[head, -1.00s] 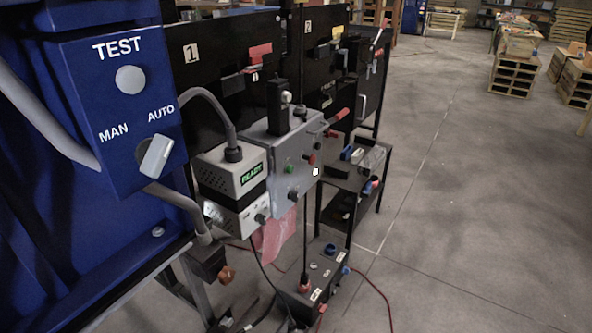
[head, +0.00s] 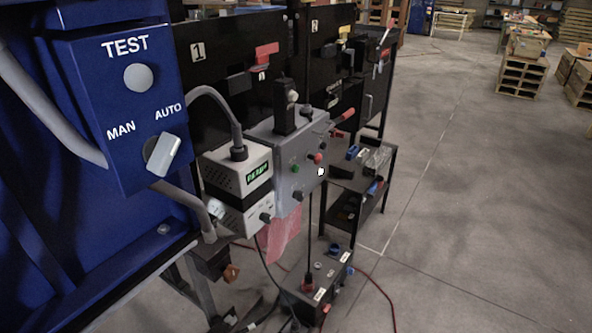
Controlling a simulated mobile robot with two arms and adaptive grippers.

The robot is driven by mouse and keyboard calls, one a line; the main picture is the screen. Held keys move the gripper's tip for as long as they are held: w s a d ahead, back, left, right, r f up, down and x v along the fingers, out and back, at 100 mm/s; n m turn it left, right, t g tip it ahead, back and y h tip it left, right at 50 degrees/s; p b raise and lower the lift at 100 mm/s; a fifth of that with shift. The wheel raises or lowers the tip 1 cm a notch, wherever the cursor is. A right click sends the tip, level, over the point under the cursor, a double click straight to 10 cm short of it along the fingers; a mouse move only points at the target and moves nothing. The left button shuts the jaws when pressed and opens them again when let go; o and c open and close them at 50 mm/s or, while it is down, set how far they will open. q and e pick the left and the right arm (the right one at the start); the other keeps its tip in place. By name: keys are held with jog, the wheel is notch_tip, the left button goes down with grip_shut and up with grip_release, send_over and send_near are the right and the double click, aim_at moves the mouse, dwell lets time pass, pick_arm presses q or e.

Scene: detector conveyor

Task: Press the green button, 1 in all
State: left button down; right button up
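A small green button (head: 295,169) sits on the front face of a grey control box (head: 285,185) near the middle of the head view. A red button (head: 317,158) is to its right, and a white round button or lamp (head: 320,172) is at the box's right edge. Dark knobs are on the same face. Neither of my grippers shows in the head view, so nothing is seen touching the green button.
A blue TEST panel (head: 113,90) with a MAN/AUTO switch (head: 162,155) fills the left. A white unit with a green display (head: 237,170) adjoins the grey box. A black box (head: 318,295) with cables is on the floor. Open floor (head: 470,220) lies to the right.

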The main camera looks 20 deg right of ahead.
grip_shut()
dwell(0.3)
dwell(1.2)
